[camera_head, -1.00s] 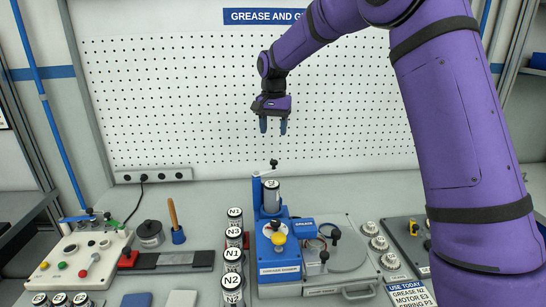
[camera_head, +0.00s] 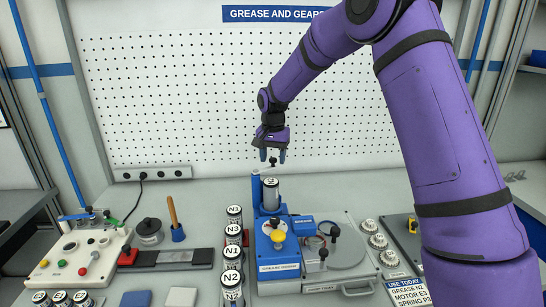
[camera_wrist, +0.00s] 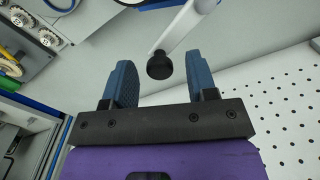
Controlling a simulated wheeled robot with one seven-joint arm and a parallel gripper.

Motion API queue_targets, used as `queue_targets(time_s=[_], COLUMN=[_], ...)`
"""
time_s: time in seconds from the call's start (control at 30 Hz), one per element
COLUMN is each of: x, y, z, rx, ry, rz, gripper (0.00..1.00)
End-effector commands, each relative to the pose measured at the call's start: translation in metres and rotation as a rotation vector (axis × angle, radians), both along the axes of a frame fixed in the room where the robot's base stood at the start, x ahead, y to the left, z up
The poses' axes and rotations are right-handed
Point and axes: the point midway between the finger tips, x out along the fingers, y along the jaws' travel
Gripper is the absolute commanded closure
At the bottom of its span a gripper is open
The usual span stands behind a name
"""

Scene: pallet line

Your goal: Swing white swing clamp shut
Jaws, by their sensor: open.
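The white swing clamp shows in the wrist view as a pale arm (camera_wrist: 184,28) with a round black knob at its end. In the head view its black knob (camera_head: 272,160) sits above the canister (camera_head: 271,192) in the blue grease machine (camera_head: 278,250), close to the top of the machine's blue post. My gripper (camera_head: 273,154) points down over the knob, fingers apart. In the wrist view the knob (camera_wrist: 160,66) appears between the two blue fingers, with a gap on each side. The clamp arm is mostly hidden in the head view.
Several labelled canisters (camera_head: 232,252) stand in a row left of the machine. A round grey plate with black knobs and a row of gears (camera_head: 376,241) lie to the right. A white pegboard (camera_head: 180,105) rises behind. The space around my gripper is clear.

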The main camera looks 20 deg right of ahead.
Motion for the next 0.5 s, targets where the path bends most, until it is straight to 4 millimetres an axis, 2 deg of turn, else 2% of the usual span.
queue_targets(time_s=[0.07, 0.3, 0.5], x=[-0.0001, -0.0001, -0.0004], y=[-0.0001, -0.0001, 0.0], z=[0.0001, 0.0002, 0.0003], rx=[0.0, 0.0, 0.0], ry=[0.0, 0.0, 0.0], rz=[0.0, 0.0, -0.004], gripper=[0.48, 1.0, 1.0])
